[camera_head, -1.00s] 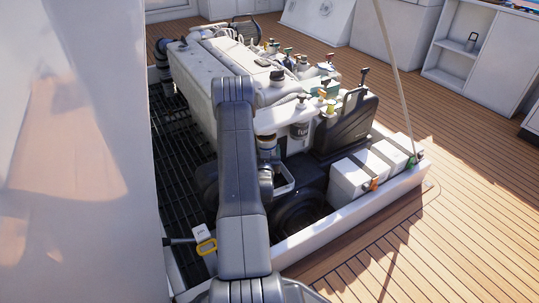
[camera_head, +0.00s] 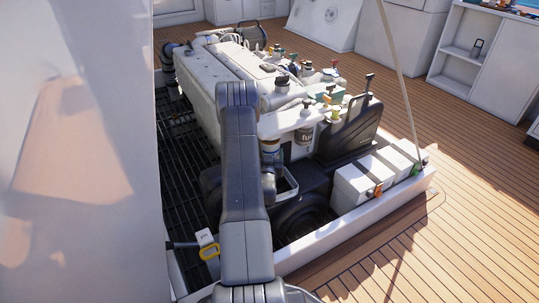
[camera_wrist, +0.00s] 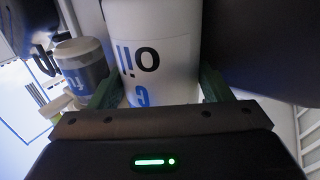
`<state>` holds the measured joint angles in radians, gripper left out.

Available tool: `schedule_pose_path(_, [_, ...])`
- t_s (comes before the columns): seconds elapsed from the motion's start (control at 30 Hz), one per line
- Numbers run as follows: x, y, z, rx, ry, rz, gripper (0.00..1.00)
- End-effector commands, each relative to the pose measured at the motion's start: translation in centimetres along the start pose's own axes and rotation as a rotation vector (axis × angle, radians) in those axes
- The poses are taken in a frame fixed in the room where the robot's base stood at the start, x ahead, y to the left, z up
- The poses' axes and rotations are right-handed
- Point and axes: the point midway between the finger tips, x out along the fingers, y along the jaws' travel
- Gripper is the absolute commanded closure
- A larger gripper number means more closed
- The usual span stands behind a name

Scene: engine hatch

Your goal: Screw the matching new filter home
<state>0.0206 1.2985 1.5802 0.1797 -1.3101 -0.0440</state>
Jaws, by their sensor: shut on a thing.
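My gripper (camera_wrist: 158,90) is shut on a white oil filter (camera_wrist: 152,45) in the wrist view. Its green fingers press on the filter from both sides. A second filter with "fu" lettering (camera_head: 305,133) hangs on the engine; a similar grey-banded one shows left in the wrist view (camera_wrist: 82,68).
The white engine (camera_head: 215,90) fills the hatch, with several coloured caps and handles on top. A black tank (camera_head: 352,125) and white battery boxes (camera_head: 352,185) stand at its right. Dark grating (camera_head: 185,150) lies left. A thin pole (camera_head: 400,70) rises at the hatch's right corner.

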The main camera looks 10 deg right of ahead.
Motion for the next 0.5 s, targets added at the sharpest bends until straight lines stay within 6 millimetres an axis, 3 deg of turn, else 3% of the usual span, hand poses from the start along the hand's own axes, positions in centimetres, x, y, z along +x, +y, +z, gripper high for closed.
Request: schedule_pose_path(0.5, [-0.05, 0.0, -0.92, 0.0, 0.002, 0.0, 0.52])
